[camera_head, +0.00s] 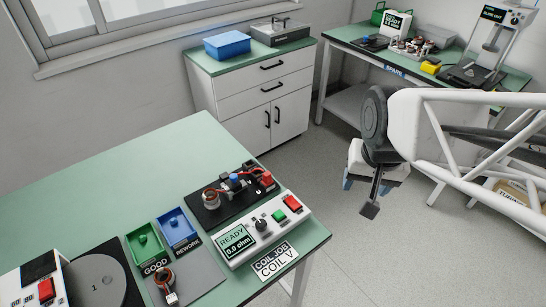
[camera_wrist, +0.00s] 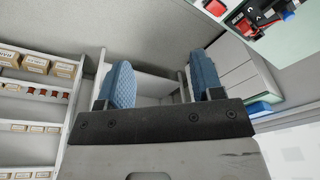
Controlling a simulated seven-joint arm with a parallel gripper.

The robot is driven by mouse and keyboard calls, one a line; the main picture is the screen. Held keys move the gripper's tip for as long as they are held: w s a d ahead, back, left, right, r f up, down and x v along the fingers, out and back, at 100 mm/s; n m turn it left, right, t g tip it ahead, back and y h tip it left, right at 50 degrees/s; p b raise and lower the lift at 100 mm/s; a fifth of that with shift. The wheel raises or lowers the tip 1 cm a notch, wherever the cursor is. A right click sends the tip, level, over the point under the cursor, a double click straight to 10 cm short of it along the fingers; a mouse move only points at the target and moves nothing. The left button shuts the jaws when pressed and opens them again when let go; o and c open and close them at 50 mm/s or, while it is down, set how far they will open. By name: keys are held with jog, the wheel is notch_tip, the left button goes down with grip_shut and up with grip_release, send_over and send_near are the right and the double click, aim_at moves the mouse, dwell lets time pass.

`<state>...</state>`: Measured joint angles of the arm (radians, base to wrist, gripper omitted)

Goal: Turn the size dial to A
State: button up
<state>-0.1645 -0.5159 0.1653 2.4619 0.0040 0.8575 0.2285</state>
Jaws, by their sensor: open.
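A white tester box (camera_head: 262,230) stands at the right front of the green bench. Its screen reads READY and 0.0 ohm. A black dial (camera_head: 261,225) sits on its face, between the screen and a green button (camera_head: 279,215); the dial's setting is too small to read. My gripper (camera_head: 369,207) hangs in the air right of the bench, apart from the box. In the wrist view my gripper (camera_wrist: 162,78) shows two blue-padded fingers spread apart with nothing between them.
A black fixture (camera_head: 235,190) with coil parts stands behind the box. A green tray (camera_head: 145,245), a blue tray (camera_head: 178,231) and a coil (camera_head: 165,281) lie to its left. A card (camera_head: 275,261) reads COIL JOB, COIL V.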

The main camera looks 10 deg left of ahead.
jog(key=w+a+f+g, duration=0.1)
jog(key=w+a+f, duration=0.3)
jog(key=a+f, duration=0.55)
jog(key=m+g, duration=0.1)
send_over(262, 223)
notch_tip(262, 223, down, 6)
jog(key=shift+f, duration=0.25)
jog(key=shift+f, duration=0.15)
jog(key=shift+f, duration=3.75)
jog(key=c, duration=0.9)
